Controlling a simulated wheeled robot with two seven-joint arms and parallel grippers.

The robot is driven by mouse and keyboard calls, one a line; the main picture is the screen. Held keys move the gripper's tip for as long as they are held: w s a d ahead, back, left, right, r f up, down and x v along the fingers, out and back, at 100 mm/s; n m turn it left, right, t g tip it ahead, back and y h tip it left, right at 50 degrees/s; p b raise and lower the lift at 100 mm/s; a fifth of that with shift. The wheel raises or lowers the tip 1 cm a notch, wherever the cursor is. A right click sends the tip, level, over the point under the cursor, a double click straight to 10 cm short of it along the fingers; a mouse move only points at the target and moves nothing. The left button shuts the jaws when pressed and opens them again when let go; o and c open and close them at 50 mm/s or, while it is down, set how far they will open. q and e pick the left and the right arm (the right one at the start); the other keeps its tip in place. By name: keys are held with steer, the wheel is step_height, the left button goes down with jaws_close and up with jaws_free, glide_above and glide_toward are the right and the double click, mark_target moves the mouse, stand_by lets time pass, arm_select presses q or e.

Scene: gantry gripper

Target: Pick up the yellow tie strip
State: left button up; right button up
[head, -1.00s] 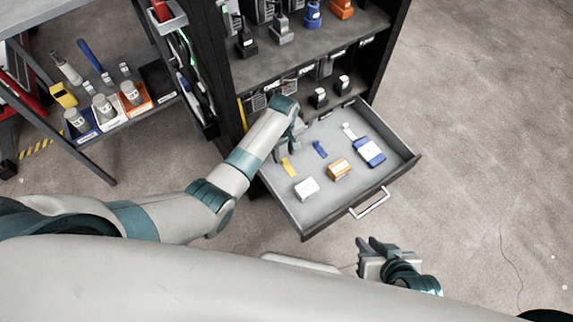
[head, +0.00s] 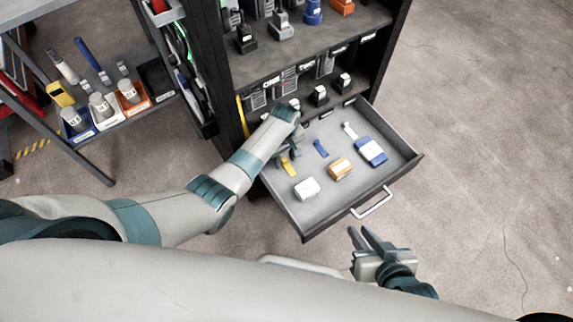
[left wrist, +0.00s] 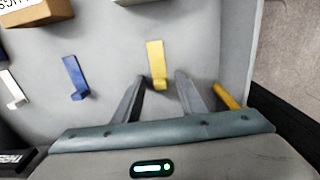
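The yellow tie strip (head: 288,167) lies on the grey floor of the open drawer (head: 312,208), near its left wall. In the left wrist view the yellow strip (left wrist: 156,64) lies just ahead of my left gripper's fingertips, roughly between their lines. My left gripper (head: 285,148) reaches into the drawer from the left.
A blue strip (head: 320,148) and a white strip (head: 349,130) lie in the drawer. A white box (head: 306,189), an orange-brown box (head: 340,169) and a blue-white box (head: 371,152) sit nearer the front. Drawer walls and the shelf above (head: 300,55) bound the space.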

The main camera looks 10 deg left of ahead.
stand_by(0.3)
arm_select(q)
steer(key=c, duration=0.9)
steer(key=shift+r, duration=0.15)
